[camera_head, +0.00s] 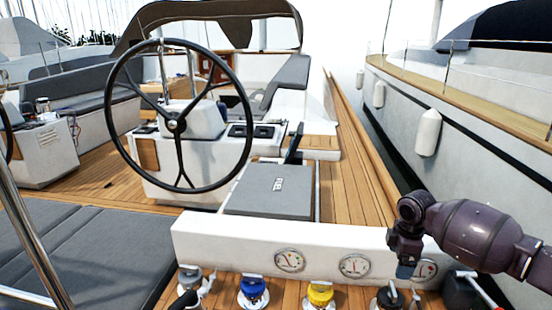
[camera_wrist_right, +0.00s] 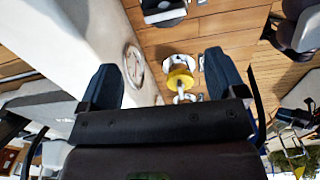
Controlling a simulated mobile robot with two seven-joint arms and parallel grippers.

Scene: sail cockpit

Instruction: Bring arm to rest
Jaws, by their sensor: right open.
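My right arm comes in from the right edge of the head view, dark purple-grey. A yellow-topped fitting (camera_wrist_right: 180,78) shows beyond the gap, apart from the fingers. My left gripper is not in view.
A black steering wheel (camera_head: 174,123) stands left of centre. Blue (camera_head: 253,288), yellow (camera_head: 320,293) and black (camera_head: 388,298) fittings line the deck below the panel. A grey box lid (camera_head: 268,190) lies behind the panel. A neighbouring boat (camera_head: 470,140) is at right.

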